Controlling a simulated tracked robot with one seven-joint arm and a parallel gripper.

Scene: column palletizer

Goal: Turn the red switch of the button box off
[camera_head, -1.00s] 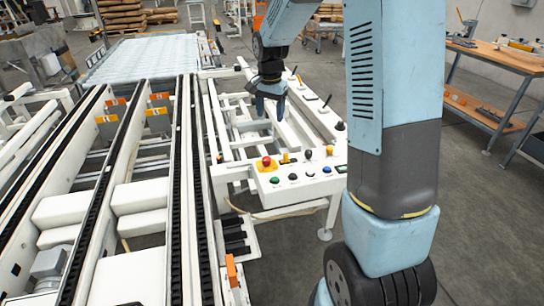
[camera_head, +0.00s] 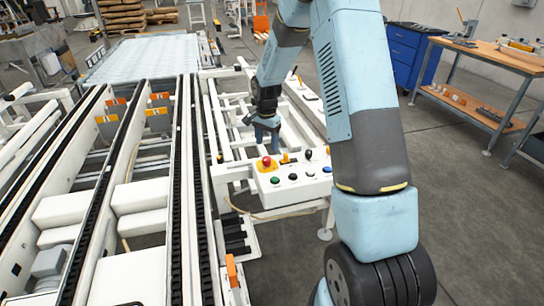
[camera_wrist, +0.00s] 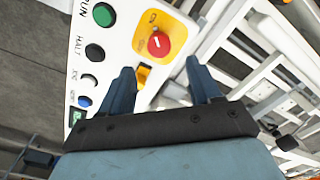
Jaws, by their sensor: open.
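The button box (camera_head: 290,189) is a white panel on the conveyor frame, with the red switch (camera_head: 266,162) on a yellow plate at its left end. In the wrist view the red switch (camera_wrist: 158,43) is a round red knob with a white mark, just beyond the fingertips and between their lines. My gripper (camera_head: 265,146) is open and empty behind and above the red switch. Its two blue fingers (camera_wrist: 158,72) show apart in the wrist view. A gap to the knob seems to remain, but its size is hard to judge.
A small yellow part (camera_wrist: 143,75) sits near the left finger. White conveyor rails (camera_head: 215,130) lie around the box. A workbench (camera_head: 490,55) stands at the right; the floor between is clear.

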